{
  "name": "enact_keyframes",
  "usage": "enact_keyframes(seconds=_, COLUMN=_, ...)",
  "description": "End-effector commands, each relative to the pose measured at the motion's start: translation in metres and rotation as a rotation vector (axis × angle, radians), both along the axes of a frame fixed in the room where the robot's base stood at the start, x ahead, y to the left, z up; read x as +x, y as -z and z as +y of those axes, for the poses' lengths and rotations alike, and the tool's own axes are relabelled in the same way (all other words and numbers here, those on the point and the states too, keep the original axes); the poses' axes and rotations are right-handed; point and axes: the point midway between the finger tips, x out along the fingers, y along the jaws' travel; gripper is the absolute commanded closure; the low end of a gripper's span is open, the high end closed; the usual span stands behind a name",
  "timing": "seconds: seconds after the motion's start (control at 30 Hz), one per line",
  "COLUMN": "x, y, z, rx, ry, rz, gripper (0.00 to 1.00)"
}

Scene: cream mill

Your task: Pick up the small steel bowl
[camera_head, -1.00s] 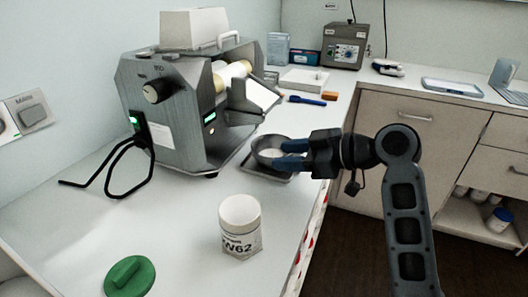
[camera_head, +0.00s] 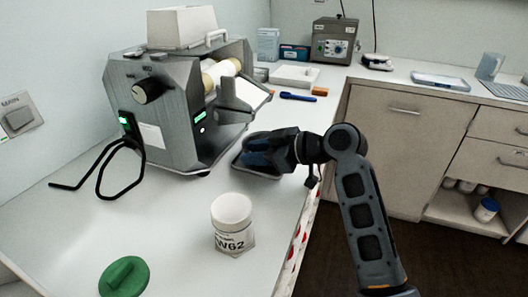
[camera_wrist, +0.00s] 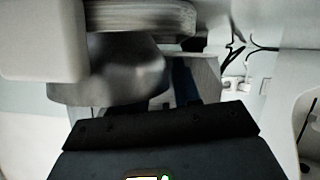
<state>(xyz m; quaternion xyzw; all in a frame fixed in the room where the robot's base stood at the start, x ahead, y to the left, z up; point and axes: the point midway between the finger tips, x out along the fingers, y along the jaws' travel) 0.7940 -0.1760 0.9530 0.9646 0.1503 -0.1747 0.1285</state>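The small steel bowl is hidden in the head view behind my gripper (camera_head: 257,156), which is low over the small tray (camera_head: 250,172) in front of the mill. Its blue fingers point left toward the mill and cover the spot where the bowl was. In the wrist view, a blurred, shiny grey curved surface (camera_wrist: 115,72) shows left of a blue finger (camera_wrist: 183,84). I cannot tell whether it is the bowl or part of the mill. The fingertips and any gap between them are not clear.
The grey roller mill (camera_head: 165,120) stands close to the fingers. A white labelled jar (camera_head: 232,226) stands nearer, with a green knobbed disc (camera_head: 124,277) at front left. A blue pen (camera_head: 297,97) lies farther back. The counter's right edge is close to the arm.

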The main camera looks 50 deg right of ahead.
Motion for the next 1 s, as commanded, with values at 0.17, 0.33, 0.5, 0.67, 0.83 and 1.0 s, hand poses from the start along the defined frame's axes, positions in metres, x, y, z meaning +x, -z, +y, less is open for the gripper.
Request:
enact_keyframes(seconds=0.17, x=0.0, y=0.0, z=0.0, rx=0.0, ry=0.0, rz=0.0, gripper=0.85)
enact_keyframes(seconds=0.33, x=0.0, y=0.0, z=0.0, rx=0.0, ry=0.0, rz=0.0, gripper=1.0)
enact_keyframes(seconds=0.5, x=0.0, y=0.0, z=0.0, rx=0.0, ry=0.0, rz=0.0, gripper=1.0)
enact_keyframes(seconds=0.67, x=0.0, y=0.0, z=0.0, rx=0.0, ry=0.0, rz=-0.001, gripper=1.0)
enact_keyframes(seconds=0.83, x=-0.001, y=-0.003, z=-0.001, rx=-0.001, ry=0.0, rz=-0.002, gripper=1.0)
enact_keyframes(seconds=1.0, x=-0.004, y=-0.018, z=-0.002, rx=-0.002, ry=0.0, rz=-0.004, gripper=1.0)
